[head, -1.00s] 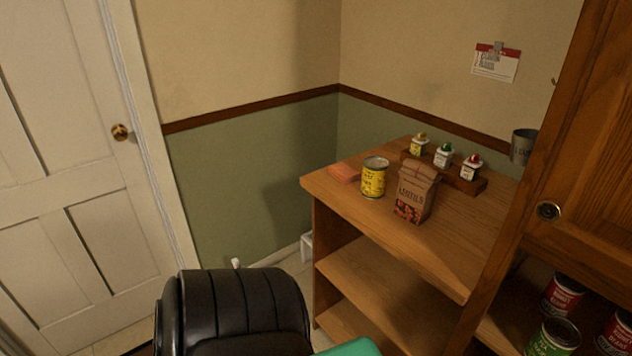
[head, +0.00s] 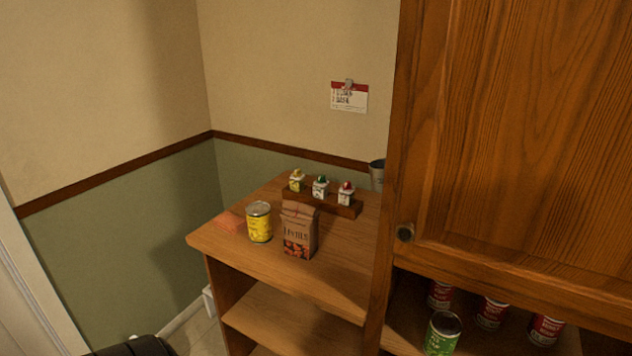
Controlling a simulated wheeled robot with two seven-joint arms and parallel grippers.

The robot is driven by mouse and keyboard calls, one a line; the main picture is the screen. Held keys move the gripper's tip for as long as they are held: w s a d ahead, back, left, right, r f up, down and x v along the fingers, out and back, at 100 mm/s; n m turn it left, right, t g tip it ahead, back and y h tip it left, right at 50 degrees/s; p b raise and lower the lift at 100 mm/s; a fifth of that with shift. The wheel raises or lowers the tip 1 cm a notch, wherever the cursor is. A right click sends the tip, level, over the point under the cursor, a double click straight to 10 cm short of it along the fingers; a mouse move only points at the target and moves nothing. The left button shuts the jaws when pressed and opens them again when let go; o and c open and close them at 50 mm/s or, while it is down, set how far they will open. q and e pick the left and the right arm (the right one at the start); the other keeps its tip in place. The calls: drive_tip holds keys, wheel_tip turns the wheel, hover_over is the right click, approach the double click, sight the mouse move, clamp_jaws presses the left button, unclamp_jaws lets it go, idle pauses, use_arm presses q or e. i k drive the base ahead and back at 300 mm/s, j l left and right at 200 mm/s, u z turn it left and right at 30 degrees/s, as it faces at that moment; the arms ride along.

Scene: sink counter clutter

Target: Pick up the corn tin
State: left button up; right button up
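A yellow tin (head: 259,224) with a bare metal top stands upright on the wooden counter top (head: 335,283), near its left end. Its label is too small to read, so I cannot tell for sure that it is corn. A brown paper bag (head: 299,231) stands just right of it. Neither of my grippers shows in the head view.
Behind stands a wooden rack (head: 330,205) with several small bottles, and a metal cup (head: 377,175). A tall wooden cupboard door (head: 520,140) blocks the right. Several tins, one green (head: 442,334), stand below it.

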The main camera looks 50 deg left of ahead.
sight(258, 212)
drive_tip(key=u, duration=1.8)
drive_tip(key=i+j, duration=0.2)
drive_tip(key=j, duration=0.15)
drive_tip(key=i+j+z, duration=0.15)
drive_tip(key=j, duration=0.2)
drive_tip(key=i+j, duration=0.25)
drive_tip(key=j, duration=0.15)
drive_tip(key=i+j+z, duration=0.1)
drive_tip(key=j, duration=0.25)
drive_tip(key=i+j+z, duration=0.1)
drive_tip(key=i+j, duration=0.15)
drive_tip(key=j, duration=0.15)
drive_tip(key=i+j, duration=0.2)
drive_tip(key=j, duration=0.25)
